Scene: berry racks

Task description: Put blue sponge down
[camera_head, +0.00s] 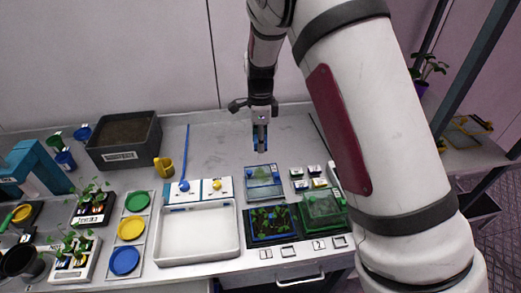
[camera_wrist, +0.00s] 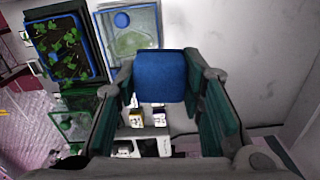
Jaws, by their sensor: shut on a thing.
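The blue sponge (camera_wrist: 160,76) is held between the two fingers of my gripper (camera_wrist: 162,90) in the wrist view. It is a rounded blue block. In the head view my gripper (camera_head: 261,138) points down over the back middle of the table, with a bit of blue sponge (camera_head: 261,145) showing at its fingers. The gripper is shut on it, and it looks held above the grey tabletop. The exact height cannot be told.
Below and in front are a blue-rimmed tray (camera_head: 265,196), a tray of green plants (camera_head: 249,236), a green clear box (camera_head: 323,222) and small labelled blocks (camera_head: 297,173). A white tray (camera_head: 156,247) stands left. Grey tabletop (camera_head: 215,142) left of the gripper is clear.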

